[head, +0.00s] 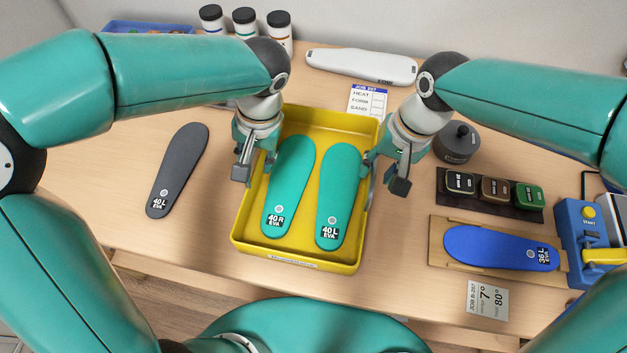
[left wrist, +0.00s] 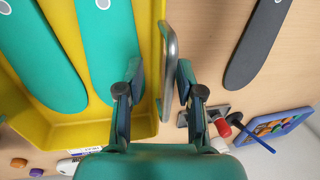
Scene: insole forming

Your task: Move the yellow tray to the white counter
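The yellow tray (head: 302,262) sits on the wooden table and holds two teal insoles, one marked 40 R (head: 288,185) and one marked 40 L (head: 338,195). My left gripper (head: 255,168) is at the tray's left side. In the left wrist view its fingers (left wrist: 158,88) are apart, on either side of the tray's metal handle (left wrist: 169,65), with a gap visible. My right gripper (head: 384,174) is at the right side, its fingers apart near the right handle (head: 372,190); contact there is unclear. I cannot see a white counter.
A grey insole (head: 178,170) lies left of the tray. A blue insole (head: 490,247) on a wooden board, a dark rack of small blocks (head: 492,192), a dark round pot (head: 456,142) and a blue press (head: 585,235) stand right. Bottles (head: 279,33) and a white form (head: 360,66) are behind.

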